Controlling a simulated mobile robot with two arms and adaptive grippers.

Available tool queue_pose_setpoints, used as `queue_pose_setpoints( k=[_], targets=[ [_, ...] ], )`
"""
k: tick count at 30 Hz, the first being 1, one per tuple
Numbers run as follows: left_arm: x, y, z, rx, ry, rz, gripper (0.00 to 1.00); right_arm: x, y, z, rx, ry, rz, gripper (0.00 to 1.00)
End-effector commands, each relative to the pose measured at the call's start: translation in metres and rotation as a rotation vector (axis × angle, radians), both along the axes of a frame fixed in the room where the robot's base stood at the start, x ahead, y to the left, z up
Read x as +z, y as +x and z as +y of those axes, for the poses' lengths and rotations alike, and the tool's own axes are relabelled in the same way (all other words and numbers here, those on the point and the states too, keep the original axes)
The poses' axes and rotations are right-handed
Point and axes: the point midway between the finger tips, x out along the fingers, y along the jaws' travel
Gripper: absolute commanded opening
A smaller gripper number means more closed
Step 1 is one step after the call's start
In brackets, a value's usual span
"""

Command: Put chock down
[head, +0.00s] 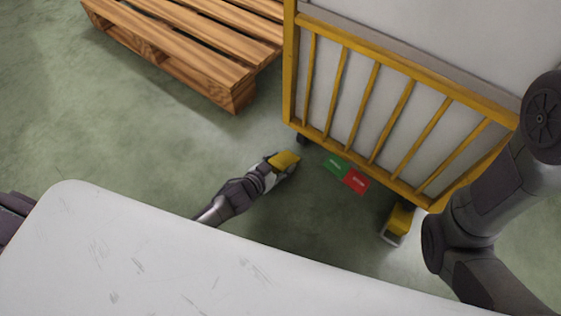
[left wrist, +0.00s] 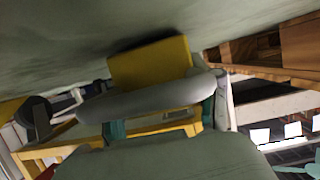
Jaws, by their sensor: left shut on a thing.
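A yellow chock (head: 286,159) is held at the tip of my left gripper (head: 281,168), low near the floor to the left of the yellow cart's near left corner. In the left wrist view the chock's yellow block (left wrist: 150,63) lies close to the green floor with a dark shadow along it. A thick grey bar (left wrist: 150,99) crosses in front of the block. I cannot tell whether the chock touches the floor. A second yellow chock (head: 401,219) with a metal handle stands by the cart's right corner. My right gripper is out of view.
The yellow barred cart (head: 375,75) stands at the upper right. A green card (head: 336,165) and a red card (head: 356,181) lie on the floor at its edge. A wooden pallet (head: 235,91) lies at the upper left. Floor left of my left gripper is clear.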

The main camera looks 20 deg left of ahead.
Motion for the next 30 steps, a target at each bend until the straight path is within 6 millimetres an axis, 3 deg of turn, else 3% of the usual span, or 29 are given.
queue_pose_setpoints(
  k=[4, 5, 9, 19, 23, 30],
  targets=[
    [-0.002, 0.001, 0.0, 0.0, -0.002, -0.002, 0.13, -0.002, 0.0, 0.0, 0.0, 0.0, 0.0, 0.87],
    [-0.003, 0.0, 0.0, 0.0, -0.001, 0.001, 0.64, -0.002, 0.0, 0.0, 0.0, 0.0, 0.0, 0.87],
    [-0.004, 0.0, 0.0, 0.0, -0.001, 0.001, 0.87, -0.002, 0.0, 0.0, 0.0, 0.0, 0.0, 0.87],
    [-0.003, 0.0, 0.001, 0.001, 0.001, 0.003, 0.87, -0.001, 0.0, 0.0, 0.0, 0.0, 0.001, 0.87],
    [0.01, 0.0, 0.001, -0.001, 0.002, 0.0, 0.87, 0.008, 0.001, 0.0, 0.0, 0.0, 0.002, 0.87],
    [0.034, -0.044, 0.016, 0.002, 0.0, 0.006, 0.87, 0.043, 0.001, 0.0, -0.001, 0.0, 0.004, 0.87]
  ],
)
